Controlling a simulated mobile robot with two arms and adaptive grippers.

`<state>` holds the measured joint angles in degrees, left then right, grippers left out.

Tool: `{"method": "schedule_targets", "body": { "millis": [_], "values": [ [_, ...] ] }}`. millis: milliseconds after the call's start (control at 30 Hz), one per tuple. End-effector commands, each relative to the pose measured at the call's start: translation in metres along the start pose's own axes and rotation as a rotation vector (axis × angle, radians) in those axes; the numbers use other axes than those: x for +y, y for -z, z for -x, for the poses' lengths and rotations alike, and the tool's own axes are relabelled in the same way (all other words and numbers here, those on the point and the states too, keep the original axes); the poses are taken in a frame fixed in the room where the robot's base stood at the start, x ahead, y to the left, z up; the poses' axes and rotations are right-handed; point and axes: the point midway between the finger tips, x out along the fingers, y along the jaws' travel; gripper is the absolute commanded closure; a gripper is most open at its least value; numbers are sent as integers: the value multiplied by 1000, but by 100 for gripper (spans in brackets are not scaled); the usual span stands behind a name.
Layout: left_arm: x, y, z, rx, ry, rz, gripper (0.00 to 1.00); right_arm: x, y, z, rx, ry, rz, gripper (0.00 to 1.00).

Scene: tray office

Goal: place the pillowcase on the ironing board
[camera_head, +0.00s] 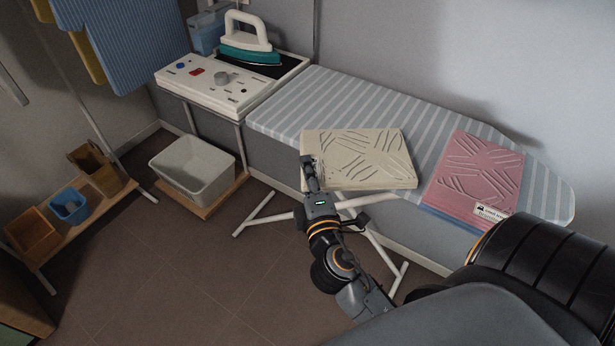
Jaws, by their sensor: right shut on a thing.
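A cream folded cloth with a creased pattern, which looks like the pillowcase (365,158), is over the front part of the ironing board (335,100). The board has a grey and white striped cover. My right gripper (309,170) is shut on the cloth's left front edge. The cloth lies about flat and covers part of the board's front edge. I cannot tell whether it rests fully on the cover. My left gripper is not in view.
A pink folded cloth (477,172) with a white label lies on the board, right of the cream one. An iron (247,42) stands on a control unit (213,88) at the board's left end. A white basin (192,168) stands low at left. Striped stripes are free between.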

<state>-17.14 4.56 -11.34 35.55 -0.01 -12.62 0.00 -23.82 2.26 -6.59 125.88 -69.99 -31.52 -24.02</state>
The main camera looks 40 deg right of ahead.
Motion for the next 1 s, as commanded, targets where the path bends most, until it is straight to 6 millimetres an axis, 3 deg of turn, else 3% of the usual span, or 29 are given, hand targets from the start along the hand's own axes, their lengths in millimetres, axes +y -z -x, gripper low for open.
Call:
{"method": "schedule_targets", "body": {
  "millis": [100,467,500,567,1000],
  "values": [
    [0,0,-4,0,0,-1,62,-12,0,0,-1,-1,3,100],
    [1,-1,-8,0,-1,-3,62,-15,0,0,-1,-2,0,100],
    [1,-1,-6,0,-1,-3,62,-14,0,0,-1,-1,0,70],
    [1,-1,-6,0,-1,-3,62,-14,0,0,0,-1,0,58],
    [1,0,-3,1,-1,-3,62,-11,0,-1,0,-1,0,55]
  ]
}}
